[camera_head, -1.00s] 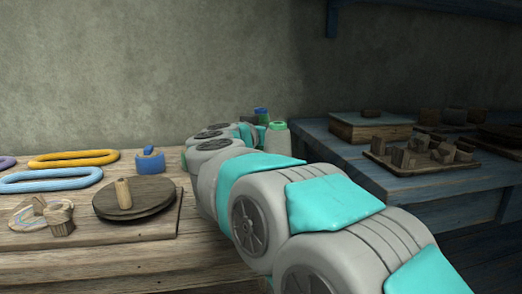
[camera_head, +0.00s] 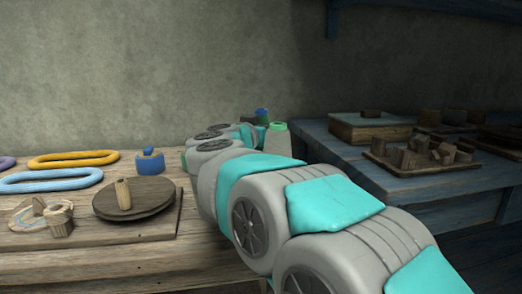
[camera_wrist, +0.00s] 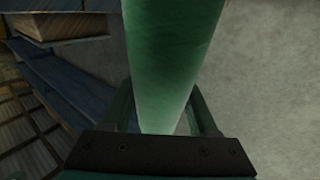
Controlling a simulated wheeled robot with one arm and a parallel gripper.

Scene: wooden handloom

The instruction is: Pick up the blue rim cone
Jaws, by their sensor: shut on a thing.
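The blue rim cone (camera_head: 262,113) shows in the head view as a small blue top with green below it, at the far end of my arm. In the wrist view a large green tapering body (camera_wrist: 172,60) stands between the fingers of my gripper (camera_wrist: 165,125), which is shut on it. The rim is out of frame there. In the head view my gripper is mostly hidden behind my arm. Another cone with a green rim and pale grey body (camera_head: 277,140) stands just in front and to the right.
A wooden table (camera_head: 100,255) on the left bears yellow (camera_head: 73,159) and blue (camera_head: 50,181) rings, a blue spool-like piece (camera_head: 150,162) and a round board with a peg (camera_head: 136,200). A blue table (camera_head: 340,150) on the right bears a box (camera_head: 370,132) and a tray of wooden pieces (camera_head: 420,162).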

